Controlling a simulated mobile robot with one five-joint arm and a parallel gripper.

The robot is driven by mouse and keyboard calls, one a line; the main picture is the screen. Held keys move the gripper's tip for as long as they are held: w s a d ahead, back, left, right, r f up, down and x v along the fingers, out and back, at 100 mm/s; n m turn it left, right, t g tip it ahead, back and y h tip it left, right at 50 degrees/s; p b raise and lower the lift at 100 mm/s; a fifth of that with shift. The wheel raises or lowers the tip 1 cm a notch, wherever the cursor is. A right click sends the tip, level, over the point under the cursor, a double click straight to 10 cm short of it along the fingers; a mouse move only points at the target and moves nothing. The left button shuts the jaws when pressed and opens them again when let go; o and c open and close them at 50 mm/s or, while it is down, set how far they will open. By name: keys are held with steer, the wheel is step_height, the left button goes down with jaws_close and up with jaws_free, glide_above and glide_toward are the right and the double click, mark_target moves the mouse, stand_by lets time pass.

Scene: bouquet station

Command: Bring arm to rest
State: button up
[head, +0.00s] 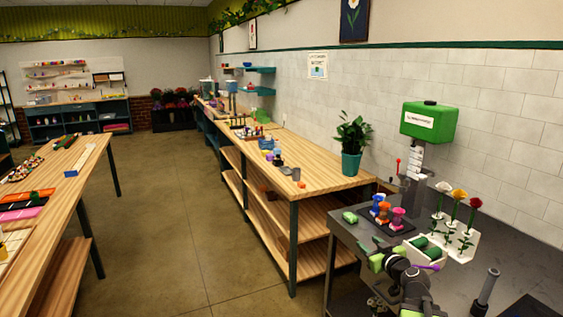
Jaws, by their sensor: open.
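My arm reaches up from the bottom right of the head view, over the dark grey table (352,238). My gripper (369,254), green and black, is at the arm's left end, near the table's front edge. Its jaws are open and I see nothing held between them. The fingertips are small and partly hidden by the arm's own links.
A grey post (486,287) stands at right. A wooden bench (310,180) adjoins; open floor (185,220) lies left.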

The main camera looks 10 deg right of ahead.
steer(key=a+f+n+g+y, duration=0.3)
steer(key=a+f, duration=0.1)
steer(key=a, duration=1.1)
steer(key=s+a+f+n+g, duration=0.1)
steer(key=s+a+f+g, duration=0.25)
steer(key=a, duration=0.35)
steer(key=s+a+f+n+g, duration=0.1)
steer(key=s+a+f+g, duration=0.15)
steer(key=a+f, duration=0.35)
steer(key=s+d+f+m+g+h, duration=0.2)
steer(key=s+d+m+g, duration=0.1)
steer(key=s, duration=0.3)
steer(key=s+d+f+m+g+h, duration=0.2)
steer(key=s+d+f+m+g, duration=0.1)
steer(key=s+m, duration=0.2)
steer(key=shift+s+d, duration=0.25)
steer(key=shift+s, duration=0.15)
